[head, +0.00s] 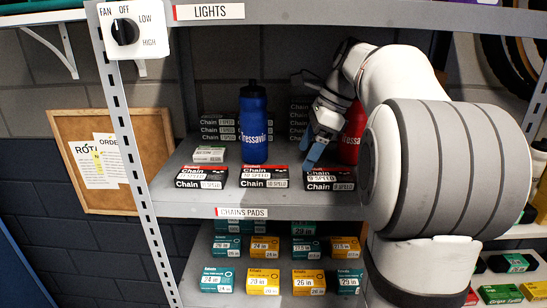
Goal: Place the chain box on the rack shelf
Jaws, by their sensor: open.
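Three black and red chain boxes lie in a row along the front of the rack shelf (175,208): a left one (201,177), a middle "10 speed" one (264,177) and a right "9 speed" one (330,179). My gripper (314,153) is open, over the shelf just behind and above the right chain box. A blue fingertip points down towards that box; I cannot tell whether it touches. More chain boxes (217,127) are stacked at the back of the shelf, partly hidden by the bottles and my gripper.
A blue bottle (253,127) stands behind the middle box. A red bottle (354,133) stands close to my gripper's right. A small pale box (209,154) lies at left. The shelf above limits headroom; the lower shelf holds tube boxes (264,282).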

